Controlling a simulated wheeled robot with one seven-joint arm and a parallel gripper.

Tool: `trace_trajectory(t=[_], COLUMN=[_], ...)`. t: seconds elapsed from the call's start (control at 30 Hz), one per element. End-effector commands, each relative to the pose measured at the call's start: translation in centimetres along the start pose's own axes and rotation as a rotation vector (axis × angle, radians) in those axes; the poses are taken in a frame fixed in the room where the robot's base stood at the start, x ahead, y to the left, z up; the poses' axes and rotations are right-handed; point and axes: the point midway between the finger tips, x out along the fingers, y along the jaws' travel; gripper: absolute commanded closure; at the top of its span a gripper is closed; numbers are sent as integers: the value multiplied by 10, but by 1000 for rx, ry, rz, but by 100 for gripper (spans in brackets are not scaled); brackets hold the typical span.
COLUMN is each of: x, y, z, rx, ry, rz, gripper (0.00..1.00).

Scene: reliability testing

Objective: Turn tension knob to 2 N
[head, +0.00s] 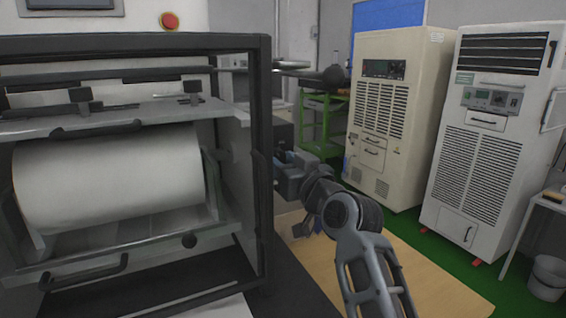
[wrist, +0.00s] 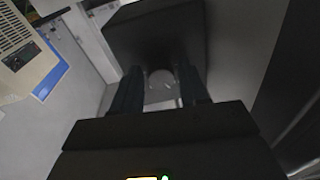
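A dark box (wrist: 155,35) fills the upper middle of the wrist view, tilted. A small round grey part (wrist: 161,80), likely the tension knob, shows below it between my fingers. Its markings and setting cannot be read. My gripper (wrist: 160,82) has its two dark fingers apart, one on each side of this part; whether they touch it is unclear. In the head view, my gripper (head: 283,178) is beside the right post of the machine, just below a dark box (head: 283,136). The knob cannot be made out there.
The black-framed machine (head: 262,160) with a large white roll (head: 110,180) stands close on the left. Two tall cream cabinets (head: 385,130) (head: 478,190) stand at the right. A green stand (head: 318,110) is behind my arm. Tan floor matting (head: 400,270) lies open between.

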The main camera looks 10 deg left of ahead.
Motion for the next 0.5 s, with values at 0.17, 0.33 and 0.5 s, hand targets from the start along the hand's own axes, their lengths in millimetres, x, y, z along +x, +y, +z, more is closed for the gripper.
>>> trace_trajectory(t=[0.17,0.33,0.5], x=[-3,-23,-52], y=[0,1,1], z=[0,1,1], rx=[-1,-2,-2], ry=[2,1,2], rz=[1,2,2], gripper=[56,56,56])
